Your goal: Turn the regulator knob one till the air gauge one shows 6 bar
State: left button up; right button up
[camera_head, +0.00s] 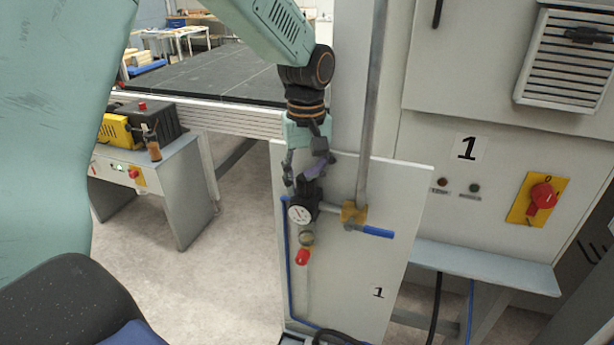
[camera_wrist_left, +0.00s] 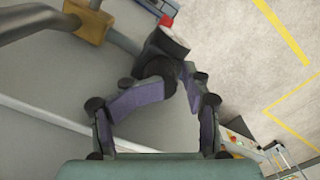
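The air gauge one (camera_head: 300,214) is a small white dial on the black regulator, and its needle is too small to read. The regulator knob one (camera_wrist_left: 157,68) is the black top of that unit, mostly hidden by my fingers in the head view. My left gripper (camera_head: 307,180) reaches down onto the knob from above. In the left wrist view its purple-padded fingers (camera_wrist_left: 174,88) lie against the knob from two sides and look shut on it, with one finger bent inward. My right gripper is not in view.
A yellow fitting (camera_head: 353,213) with a blue lever (camera_head: 378,232) sits right of the regulator on a vertical pipe (camera_head: 370,110). A red part (camera_head: 302,257) hangs below. A white panel (camera_head: 350,280) stands behind. Floor is clear to the left, before a grey cabinet (camera_head: 180,205).

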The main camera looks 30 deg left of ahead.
pick_arm(q)
jog(key=shift+a, duration=0.15)
grip_shut()
dwell(0.4)
